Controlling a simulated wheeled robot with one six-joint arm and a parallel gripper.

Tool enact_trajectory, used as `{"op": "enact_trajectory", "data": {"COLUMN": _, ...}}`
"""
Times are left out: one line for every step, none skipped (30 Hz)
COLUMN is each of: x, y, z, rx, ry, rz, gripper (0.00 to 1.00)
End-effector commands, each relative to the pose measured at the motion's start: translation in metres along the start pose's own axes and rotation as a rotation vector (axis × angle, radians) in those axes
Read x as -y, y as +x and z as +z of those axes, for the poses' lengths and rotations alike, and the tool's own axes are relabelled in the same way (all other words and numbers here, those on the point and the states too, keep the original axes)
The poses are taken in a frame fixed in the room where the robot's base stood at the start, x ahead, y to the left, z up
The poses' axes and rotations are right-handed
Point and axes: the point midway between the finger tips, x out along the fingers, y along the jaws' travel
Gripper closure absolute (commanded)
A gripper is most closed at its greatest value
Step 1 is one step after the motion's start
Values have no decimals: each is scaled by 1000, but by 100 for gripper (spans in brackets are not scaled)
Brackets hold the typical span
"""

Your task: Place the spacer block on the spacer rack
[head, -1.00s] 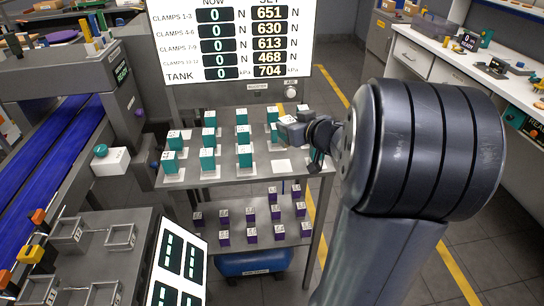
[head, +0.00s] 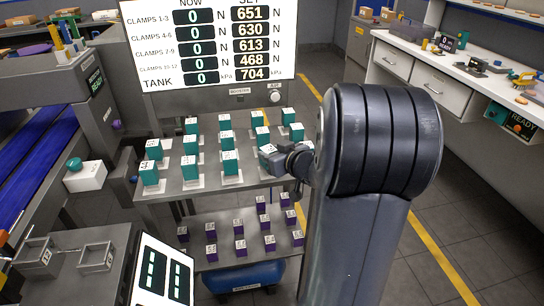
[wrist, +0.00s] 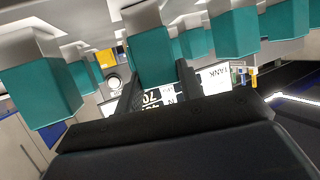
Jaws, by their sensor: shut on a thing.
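My gripper (head: 271,156) is at the front right corner of the upper shelf of the spacer rack (head: 160,212), low among the blocks. In the wrist view its two dark fingers (wrist: 157,72) stand on either side of a teal spacer block (wrist: 150,50), and it is shut on that block. In the head view the gripper mostly hides the held block and the spot under it. I cannot tell whether the block touches the shelf. Other teal blocks (head: 230,168) stand upright in rows on white pads, close to the left and behind.
Small purple blocks (head: 239,244) stand on the lower shelf above a blue tank (head: 240,277). A display panel (head: 210,45) rises behind the rack. A white box with a teal knob (head: 85,177) is at the left. Floor to the right is open.

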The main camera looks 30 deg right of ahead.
Motion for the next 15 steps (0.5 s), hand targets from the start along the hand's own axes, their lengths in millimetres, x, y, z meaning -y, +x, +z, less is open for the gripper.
{"op": "enact_trajectory", "data": {"x": 0, "y": 0, "z": -1, "rx": -1, "ry": 0, "rz": 0, "gripper": 90}}
{"op": "enact_trajectory", "data": {"x": 0, "y": 0, "z": -1, "rx": -1, "ry": 0, "rz": 0, "gripper": 90}}
{"op": "enact_trajectory", "data": {"x": 0, "y": 0, "z": -1, "rx": -1, "ry": 0, "rz": 0, "gripper": 90}}
{"op": "enact_trajectory", "data": {"x": 0, "y": 0, "z": -1, "rx": -1, "ry": 0, "rz": 0, "gripper": 90}}
{"op": "enact_trajectory", "data": {"x": 0, "y": 0, "z": -1, "rx": -1, "ry": 0, "rz": 0, "gripper": 90}}
{"op": "enact_trajectory", "data": {"x": 0, "y": 0, "z": 0, "rx": -1, "ry": 0, "rz": 0, "gripper": 90}}
{"op": "enact_trajectory", "data": {"x": 0, "y": 1, "z": 1, "rx": 0, "ry": 0, "rz": 0, "gripper": 90}}
{"op": "enact_trajectory", "data": {"x": 0, "y": 1, "z": 2, "rx": 0, "ry": 0, "rz": 0, "gripper": 90}}
{"op": "enact_trajectory", "data": {"x": 0, "y": 1, "z": 3, "rx": 0, "ry": 0, "rz": -1, "gripper": 63}}
{"op": "enact_trajectory", "data": {"x": 0, "y": 1, "z": 3, "rx": 0, "ry": -1, "rz": -1, "gripper": 61}}
{"op": "enact_trajectory", "data": {"x": 0, "y": 1, "z": 2, "rx": 0, "ry": -1, "rz": 0, "gripper": 58}}
{"op": "enact_trajectory", "data": {"x": 0, "y": 1, "z": 2, "rx": 0, "ry": 0, "rz": 0, "gripper": 55}}
{"op": "enact_trajectory", "data": {"x": 0, "y": 1, "z": 2, "rx": 0, "ry": 0, "rz": 0, "gripper": 52}}
{"op": "enact_trajectory", "data": {"x": 0, "y": 1, "z": 2, "rx": 0, "ry": 0, "rz": 0, "gripper": 50}}
{"op": "enact_trajectory", "data": {"x": 0, "y": 1, "z": 2, "rx": 0, "ry": 0, "rz": 0, "gripper": 47}}
